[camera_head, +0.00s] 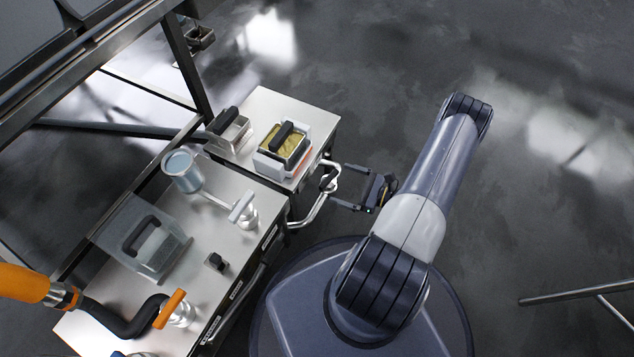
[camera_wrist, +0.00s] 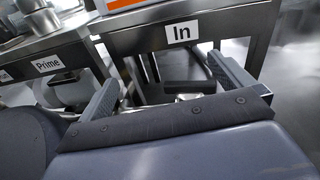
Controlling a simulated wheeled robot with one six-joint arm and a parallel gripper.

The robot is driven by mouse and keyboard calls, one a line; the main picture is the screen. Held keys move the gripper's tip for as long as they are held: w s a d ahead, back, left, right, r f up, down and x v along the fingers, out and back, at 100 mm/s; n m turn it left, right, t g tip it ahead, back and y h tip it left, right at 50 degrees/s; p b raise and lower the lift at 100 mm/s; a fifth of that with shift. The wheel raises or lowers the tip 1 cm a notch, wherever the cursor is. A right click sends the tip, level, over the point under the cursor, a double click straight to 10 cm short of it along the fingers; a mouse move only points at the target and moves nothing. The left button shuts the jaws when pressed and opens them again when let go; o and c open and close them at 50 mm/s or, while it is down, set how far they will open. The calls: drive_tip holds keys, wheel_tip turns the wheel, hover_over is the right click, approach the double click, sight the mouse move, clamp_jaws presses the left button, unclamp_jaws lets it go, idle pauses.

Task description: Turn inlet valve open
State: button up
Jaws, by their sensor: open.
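My gripper (camera_head: 340,187) is open at the right side of the steel counter in the head view. Its two fingers point left towards a bent steel pipe (camera_head: 315,210) with a fitting (camera_head: 331,183) on it. In the wrist view my gripper (camera_wrist: 163,75) is open below a label reading "In" (camera_wrist: 182,32). A dark bar (camera_wrist: 190,88) shows between the fingers; I cannot tell whether it is the inlet valve's handle or whether anything touches it. A white-handled valve (camera_head: 243,209) and an orange-handled valve (camera_head: 171,308) stand on the counter.
A "Prime" label (camera_wrist: 47,65) is on the counter edge to the left. A tray with a yellow block (camera_head: 285,145), a metal cup (camera_head: 182,170) and a clear-lidded box (camera_head: 150,245) stand on the counter (camera_head: 265,105).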

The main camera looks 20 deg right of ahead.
sight(331, 179)
wheel_tip(331, 179, down, 7)
drive_tip(key=d+m+t+h+b, duration=0.1)
drive_tip(key=d+m+t+h, duration=0.1)
drive_tip(key=m+t+h, duration=0.15)
drive_tip(key=b+x, duration=0.2)
drive_tip(key=x, duration=0.8)
drive_tip(key=shift+w+a+r+b, duration=0.15)
drive_tip(key=shift+r+b, duration=0.05)
drive_tip(key=shift+b, duration=0.15)
drive_tip(key=shift+c, duration=0.3)
drive_tip(key=c, duration=0.8)
drive_tip(key=shift+f+g+y+b, duration=0.15)
drive_tip(key=shift+g+y+b, duration=0.2)
drive_tip(key=shift+y+b, duration=0.15)
drive_tip(key=shift+c, duration=0.2)
drive_tip(key=shift+n+g+y+b, duration=0.4)
drive_tip(key=shift+n+y+b, duration=0.25)
drive_tip(key=shift+b, duration=0.15)
drive_tip(key=shift+a+n+g+y, duration=0.15)
drive_tip(key=shift+n+g+y, duration=0.25)
drive_tip(key=shift+y, duration=0.1)
